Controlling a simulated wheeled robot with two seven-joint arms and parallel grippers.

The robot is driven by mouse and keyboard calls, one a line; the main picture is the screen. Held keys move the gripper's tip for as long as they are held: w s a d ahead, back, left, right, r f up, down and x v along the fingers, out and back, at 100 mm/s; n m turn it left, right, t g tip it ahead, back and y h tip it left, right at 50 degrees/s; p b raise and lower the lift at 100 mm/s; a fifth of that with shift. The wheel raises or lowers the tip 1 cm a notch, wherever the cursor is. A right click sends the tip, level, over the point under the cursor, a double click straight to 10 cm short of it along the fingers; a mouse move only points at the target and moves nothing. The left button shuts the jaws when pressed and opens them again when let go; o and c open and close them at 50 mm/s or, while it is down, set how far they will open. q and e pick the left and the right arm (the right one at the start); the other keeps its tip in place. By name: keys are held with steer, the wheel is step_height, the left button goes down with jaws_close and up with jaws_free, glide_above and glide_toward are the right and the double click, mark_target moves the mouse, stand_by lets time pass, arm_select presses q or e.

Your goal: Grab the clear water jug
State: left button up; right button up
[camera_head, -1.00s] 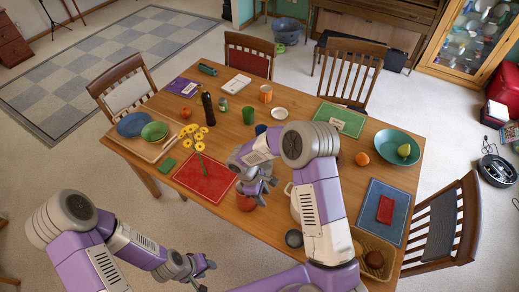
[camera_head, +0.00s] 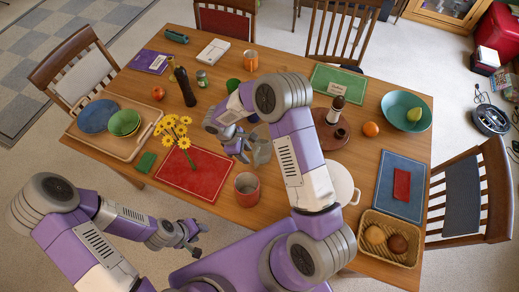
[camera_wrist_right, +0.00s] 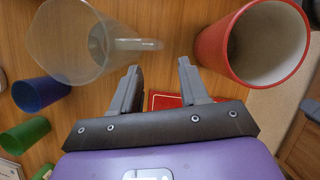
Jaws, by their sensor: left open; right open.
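The clear water jug (camera_wrist_right: 75,40) shows in the right wrist view at the upper left, with its handle (camera_wrist_right: 138,44) pointing right. In the head view a greyish see-through shape that looks like the jug (camera_head: 263,148) is beside my right gripper, partly hidden by the arm. My right gripper (camera_wrist_right: 159,67) is open and empty. Its left fingertip appears just below the jug handle in the wrist view; I cannot tell whether they touch. In the head view my right gripper (camera_head: 238,150) is over the table's middle. My left gripper (camera_head: 190,238) is open and empty off the table's front edge.
A red cup (camera_wrist_right: 255,45) stands close right of the right gripper in the wrist view. A blue cup (camera_wrist_right: 40,93) and a green cup (camera_wrist_right: 25,135) are at left. A white pot (camera_head: 342,187) and a bread basket (camera_head: 390,240) are right of my right arm. Yellow flowers (camera_head: 175,128) lie left.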

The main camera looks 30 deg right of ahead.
steer(key=x, duration=0.7)
steer(key=shift+f+p, duration=0.3)
steer(key=shift+s, duration=0.1)
jaws_close()
stand_by(1.0)
